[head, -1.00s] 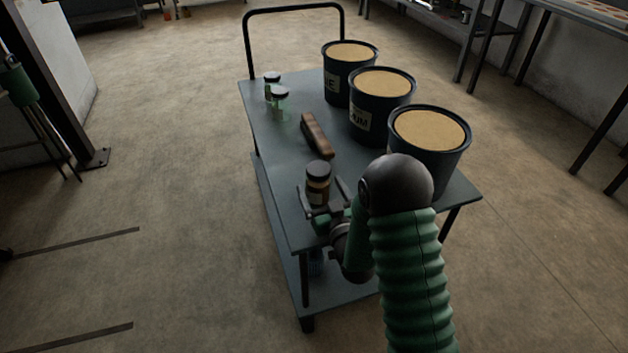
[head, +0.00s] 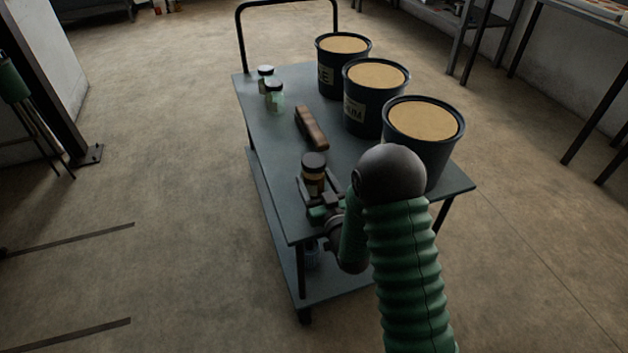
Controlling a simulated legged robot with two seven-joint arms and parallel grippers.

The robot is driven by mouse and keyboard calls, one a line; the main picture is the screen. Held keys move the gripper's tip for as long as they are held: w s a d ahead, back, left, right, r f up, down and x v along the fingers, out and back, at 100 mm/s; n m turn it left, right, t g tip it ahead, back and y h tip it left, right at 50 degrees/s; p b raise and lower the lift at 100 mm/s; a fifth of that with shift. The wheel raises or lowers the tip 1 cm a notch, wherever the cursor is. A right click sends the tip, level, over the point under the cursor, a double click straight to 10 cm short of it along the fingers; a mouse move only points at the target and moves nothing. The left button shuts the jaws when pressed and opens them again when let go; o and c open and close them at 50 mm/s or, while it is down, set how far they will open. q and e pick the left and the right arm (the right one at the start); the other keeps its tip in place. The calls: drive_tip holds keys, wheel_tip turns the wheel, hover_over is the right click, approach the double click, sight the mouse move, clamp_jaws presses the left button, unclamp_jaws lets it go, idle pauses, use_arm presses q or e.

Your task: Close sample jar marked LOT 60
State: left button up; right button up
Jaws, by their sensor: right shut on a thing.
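A brown sample jar with a dark lid (head: 313,163) stands upright near the front left of the cart top. My right gripper (head: 313,184) is shut on the brown jar, with its fingers on either side of the body below the lid. Two pale green jars with dark lids, the nearer one (head: 274,97) and the farther one (head: 265,76), stand at the far left of the cart. No lot mark is readable on any jar. My left gripper is not in view.
The cart top (head: 262,140) also holds a brown block or brush (head: 311,128) behind the held jar. Dark buckets with tan tops, the nearest one (head: 422,150) beside my right arm, line the right side. The cart's left edge strip is clear.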

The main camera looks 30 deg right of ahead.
sight(318, 175)
drive_tip(key=shift+r, duration=0.1)
drive_tip(key=shift+r+p, duration=0.45)
drive_tip(key=shift+r, duration=0.1)
wheel_tip(318, 175, up, 2)
drive_tip(key=shift+r+p, duration=0.2)
drive_tip(key=shift+p, duration=0.45)
drive_tip(key=s, duration=0.2)
drive_tip(key=s+p, duration=0.1)
drive_tip(key=s, duration=0.4)
drive_tip(key=shift+s+d+r+p, duration=0.1)
drive_tip(key=shift+s+r+p, duration=0.05)
drive_tip(key=shift+r+p, duration=0.2)
drive_tip(key=d+p+v, duration=0.2)
drive_tip(key=p+v, duration=0.6)
drive_tip(key=p, duration=0.1)
drive_tip(key=shift+s+r+p, duration=0.35)
drive_tip(key=shift+s+p, duration=0.05)
drive_tip(key=shift+s, duration=0.05)
